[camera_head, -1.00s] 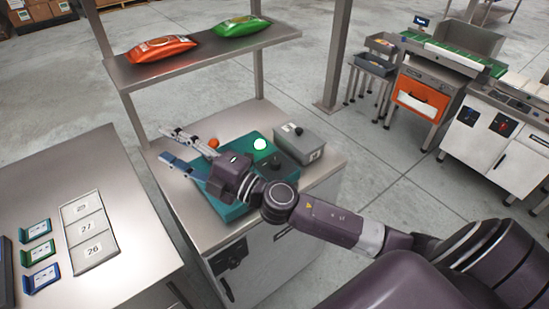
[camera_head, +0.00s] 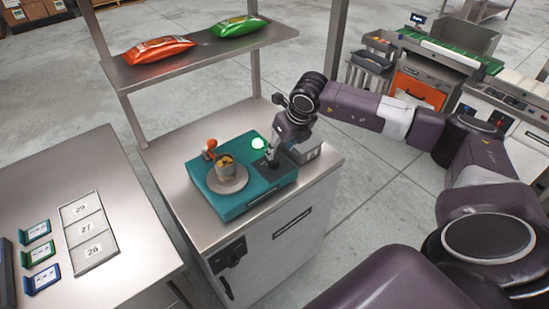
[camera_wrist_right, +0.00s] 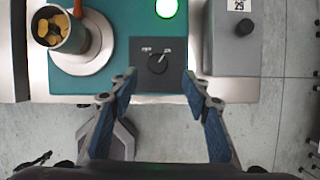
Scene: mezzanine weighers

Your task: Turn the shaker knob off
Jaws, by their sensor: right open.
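The teal shaker (camera_head: 232,202) stands on the steel bench, its green lamp (camera_head: 259,143) lit. In the right wrist view, its black knob (camera_wrist_right: 157,62) sits on a dark panel with two small labels; the pointer is turned up and right, toward the right label. My right gripper (camera_wrist_right: 159,82) is open, its blue-padded fingertips on either side of the knob's lower edge and apart from it. In the head view the right gripper (camera_head: 272,157) points down over the knob, mostly hiding it. My left gripper is not in view.
A metal cup (camera_wrist_right: 60,30) of chips stands on the shaker's round plate (camera_wrist_right: 91,58). A grey box (camera_wrist_right: 226,60) with its own dark knob is close on the right. A shelf (camera_head: 195,60) with orange and green bags hangs over the bench's back.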

